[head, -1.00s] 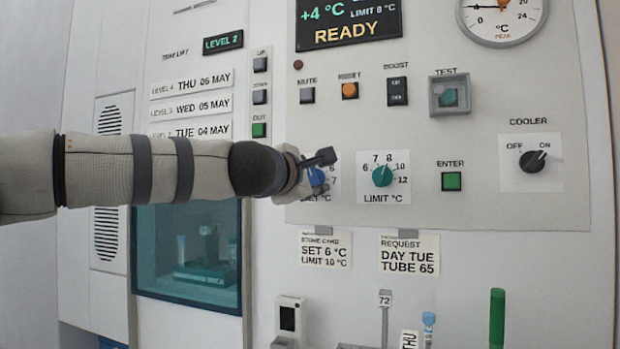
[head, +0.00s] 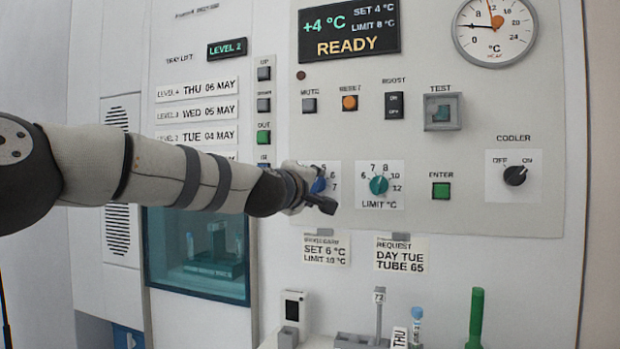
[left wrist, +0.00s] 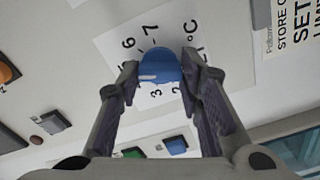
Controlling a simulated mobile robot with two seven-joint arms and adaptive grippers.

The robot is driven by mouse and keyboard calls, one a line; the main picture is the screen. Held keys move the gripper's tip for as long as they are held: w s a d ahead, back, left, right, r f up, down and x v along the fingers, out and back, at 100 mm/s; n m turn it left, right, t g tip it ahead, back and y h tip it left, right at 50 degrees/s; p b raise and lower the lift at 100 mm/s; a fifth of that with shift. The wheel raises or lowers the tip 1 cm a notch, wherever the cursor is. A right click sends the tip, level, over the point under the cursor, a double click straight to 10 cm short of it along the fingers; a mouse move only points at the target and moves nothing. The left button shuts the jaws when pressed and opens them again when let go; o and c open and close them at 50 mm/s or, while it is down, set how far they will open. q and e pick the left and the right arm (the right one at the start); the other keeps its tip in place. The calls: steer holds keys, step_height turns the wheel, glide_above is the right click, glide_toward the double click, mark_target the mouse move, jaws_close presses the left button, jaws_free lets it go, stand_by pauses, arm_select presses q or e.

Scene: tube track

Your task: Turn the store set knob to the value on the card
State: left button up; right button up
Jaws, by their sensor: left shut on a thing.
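The blue set knob (head: 319,185) is on the panel, partly hidden by my left gripper (head: 318,193) in the head view. In the left wrist view the blue knob (left wrist: 160,66) sits between the two fingers of my left gripper (left wrist: 160,80), which is shut on it. Its white mark points left, toward a finger that hides part of the scale; 2, 3, 6 and 7 show around it. The store card (head: 325,250) reads SET 6 °C, LIMIT 10 °C. The display (head: 348,30) reads +4 °C, SET 4 °C, LIMIT 8 °C, READY. My right gripper is out of view.
The teal limit knob (head: 379,185) is just right of the set knob. The green enter button (head: 441,191) and the black cooler knob (head: 515,176) are further right. A request card (head: 401,254) hangs below the panel, above a rack with tubes (head: 415,325).

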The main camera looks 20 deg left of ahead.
arm_select(q)
steer(key=shift+r+m, duration=0.1)
steer(key=shift+m, duration=3.4)
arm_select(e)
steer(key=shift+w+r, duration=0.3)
arm_select(q)
steer(key=o, duration=1.2)
steer(key=shift+c, duration=0.2)
steer(key=shift+s, duration=0.1)
